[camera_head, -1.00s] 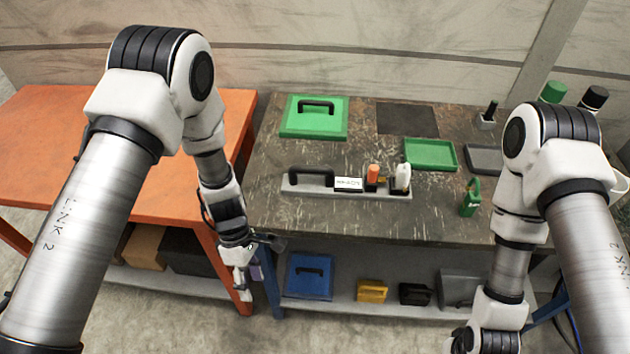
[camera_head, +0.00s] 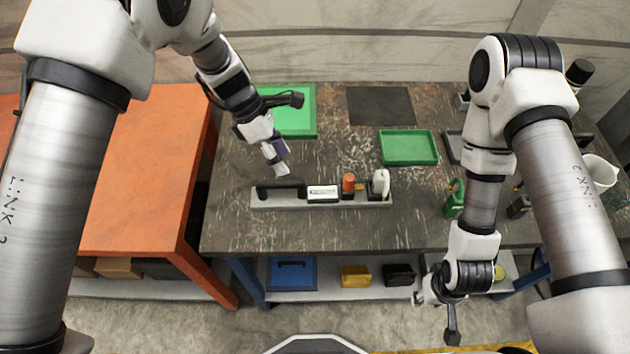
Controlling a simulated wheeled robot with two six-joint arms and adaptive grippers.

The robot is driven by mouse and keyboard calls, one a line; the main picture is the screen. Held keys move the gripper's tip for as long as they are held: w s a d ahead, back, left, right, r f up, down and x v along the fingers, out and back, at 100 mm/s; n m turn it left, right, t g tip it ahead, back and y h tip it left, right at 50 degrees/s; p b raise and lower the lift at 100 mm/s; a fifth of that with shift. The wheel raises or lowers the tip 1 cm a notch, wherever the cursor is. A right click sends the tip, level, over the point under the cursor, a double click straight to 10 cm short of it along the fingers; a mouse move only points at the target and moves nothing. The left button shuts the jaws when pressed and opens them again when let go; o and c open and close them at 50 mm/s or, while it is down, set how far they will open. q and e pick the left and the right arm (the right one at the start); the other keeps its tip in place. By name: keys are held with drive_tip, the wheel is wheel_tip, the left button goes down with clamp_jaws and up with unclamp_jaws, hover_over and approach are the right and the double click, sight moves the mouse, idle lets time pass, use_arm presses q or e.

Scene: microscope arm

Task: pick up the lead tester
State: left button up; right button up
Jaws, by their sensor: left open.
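No object carries a readable lead tester label, so I cannot tell for sure which item it is. A grey tray (camera_head: 375,204) on the dark workbench holds a black handle (camera_head: 281,189), a white box with lettering (camera_head: 322,193), an orange-topped item (camera_head: 349,182) and a white bottle-like item (camera_head: 381,182). My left gripper (camera_head: 279,166) is open and empty, just behind the black handle and above the bench, apart from the tray. My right gripper (camera_head: 446,305) hangs in front of the bench, low at the right; its fingers are not clear.
A green padlock-like item (camera_head: 454,199) stands right of the grey tray. An orange table (camera_head: 145,180) adjoins the bench at left. The bench's front strip is clear.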

sight(292, 180)
use_arm(q)
drive_tip(key=s, duration=0.1)
drive_tip(key=p, duration=0.1)
drive_tip(key=s+f, duration=0.1)
drive_tip(key=shift+s+d+p, duration=0.3)
drive_tip(key=shift+s+d, duration=0.05)
drive_tip(key=shift+d, duration=0.05)
drive_tip(key=f, duration=0.3)
drive_tip(key=w+d+f, duration=0.1)
drive_tip(key=shift+f+p, duration=0.15)
drive_tip(key=shift+p, duration=0.2)
drive_tip(key=shift+s, duration=0.15)
drive_tip(key=shift+c, duration=0.4)
drive_tip(key=shift+s+r, duration=0.2)
drive_tip(key=c, duration=0.5)
clamp_jaws()
drive_tip(key=shift+w, duration=0.1)
use_arm(e)
drive_tip(key=r, duration=0.2)
drive_tip(key=shift+s+d+r, duration=0.1)
drive_tip(key=shift+s+r, duration=0.2)
drive_tip(key=shift+r, duration=0.1)
use_arm(q)
drive_tip(key=shift+r, duration=0.1)
use_arm(e)
drive_tip(key=shift+r, duration=0.15)
